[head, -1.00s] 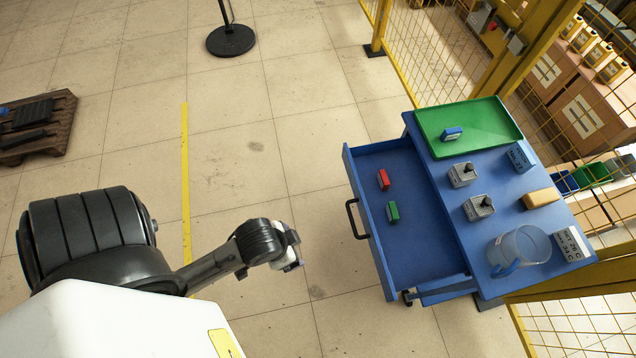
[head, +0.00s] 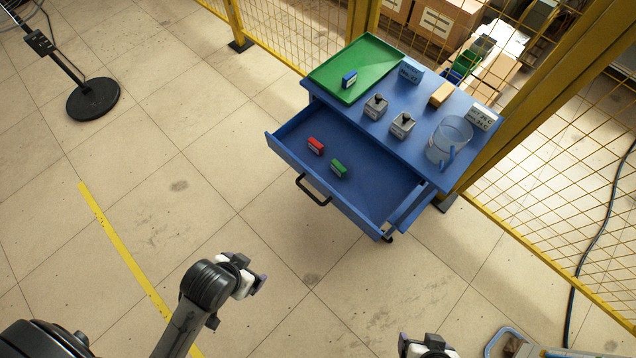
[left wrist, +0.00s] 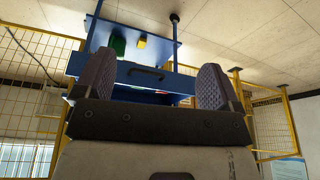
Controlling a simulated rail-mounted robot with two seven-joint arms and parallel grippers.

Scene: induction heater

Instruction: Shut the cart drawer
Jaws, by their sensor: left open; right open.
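The blue cart (head: 345,113) stands against the yellow fence. Its drawer (head: 370,190) is pulled well out toward the open floor, with a black handle (head: 313,190) on its front. A red block (head: 316,146) and a green block (head: 339,169) lie inside. The left wrist view is upside down and shows the drawer front (left wrist: 180,84) and handle (left wrist: 147,73) beyond the fingers. My left gripper (head: 258,284) is open and empty, apart from the drawer, over the floor before it. My right gripper (head: 428,346) is open at the bottom edge, partly cut off.
On the cart top are a green tray (head: 375,62) with a blue block, two grey weights, a tan block (head: 441,94) and a clear jug (head: 452,138). A yellow mesh fence (head: 560,190) runs behind and right. A black stand base (head: 93,99) is upper left. Floor before the drawer is clear.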

